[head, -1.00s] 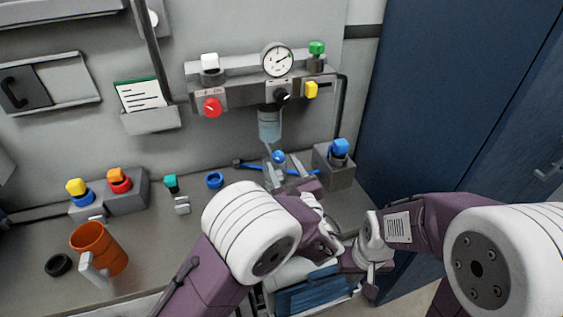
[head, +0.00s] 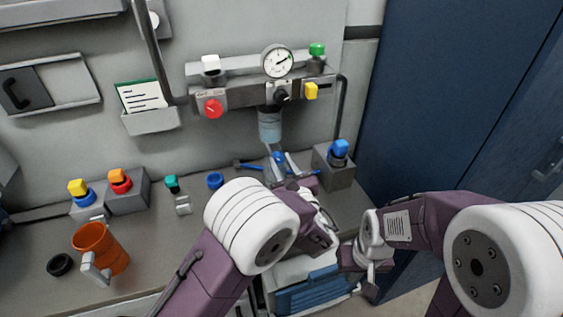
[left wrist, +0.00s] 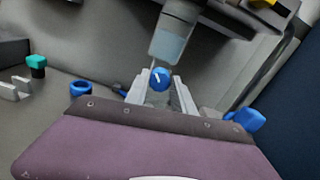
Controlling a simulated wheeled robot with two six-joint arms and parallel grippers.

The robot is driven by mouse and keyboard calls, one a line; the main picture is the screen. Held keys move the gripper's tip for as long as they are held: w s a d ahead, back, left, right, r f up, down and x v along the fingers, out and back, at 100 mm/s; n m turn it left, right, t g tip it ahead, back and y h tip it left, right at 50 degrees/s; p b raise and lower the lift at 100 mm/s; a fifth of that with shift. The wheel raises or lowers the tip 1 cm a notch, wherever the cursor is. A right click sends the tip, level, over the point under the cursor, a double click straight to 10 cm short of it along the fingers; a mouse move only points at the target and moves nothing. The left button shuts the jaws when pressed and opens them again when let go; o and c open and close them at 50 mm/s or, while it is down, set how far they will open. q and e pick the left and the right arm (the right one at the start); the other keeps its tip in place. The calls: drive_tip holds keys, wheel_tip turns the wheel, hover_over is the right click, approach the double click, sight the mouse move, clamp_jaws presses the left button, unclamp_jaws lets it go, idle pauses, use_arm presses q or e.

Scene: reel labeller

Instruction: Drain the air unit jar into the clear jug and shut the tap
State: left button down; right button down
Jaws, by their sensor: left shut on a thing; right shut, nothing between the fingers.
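The air unit's clear jar (head: 269,125) hangs below the grey block and holds pale blue liquid; it also shows in the left wrist view (left wrist: 168,46). A round blue tap knob with a white mark (left wrist: 159,78) is under the jar. My left gripper (left wrist: 159,86) has its fingers on both sides of this knob and is shut on it; in the head view the left gripper (head: 279,161) is partly hidden by its own wrist. I cannot clearly make out the clear jug; the area under the tap is mostly hidden. My right gripper (head: 370,287) is shut and empty, low at the right.
An orange mug (head: 100,247) and black ring (head: 60,265) are on the bench's left. A blue ring (head: 215,180) and a grey block with a blue knob (head: 338,165) flank the tap. A gauge (head: 277,60) and red knob (head: 213,108) are above. A blue cabinet (head: 460,100) bounds the right.

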use_arm(q)
drive_tip(key=m+p, duration=0.3)
drive_tip(key=m, duration=0.1)
drive_tip(key=shift+r, duration=0.2)
drive_tip(key=m+p, duration=0.4)
drive_tip(key=shift+m, duration=0.3)
drive_tip(key=m+p, duration=0.3)
drive_tip(key=m, duration=0.1)
drive_tip(key=shift+d, duration=0.1)
drive_tip(key=shift+f+m+p, duration=0.15)
drive_tip(key=shift+m+p, duration=0.4)
drive_tip(key=shift+m, duration=0.45)
drive_tip(key=shift+f+m+p, duration=0.1)
drive_tip(key=shift+m+p, duration=0.45)
drive_tip(key=shift+m, duration=0.45)
drive_tip(key=c, duration=1.1)
unclamp_jaws()
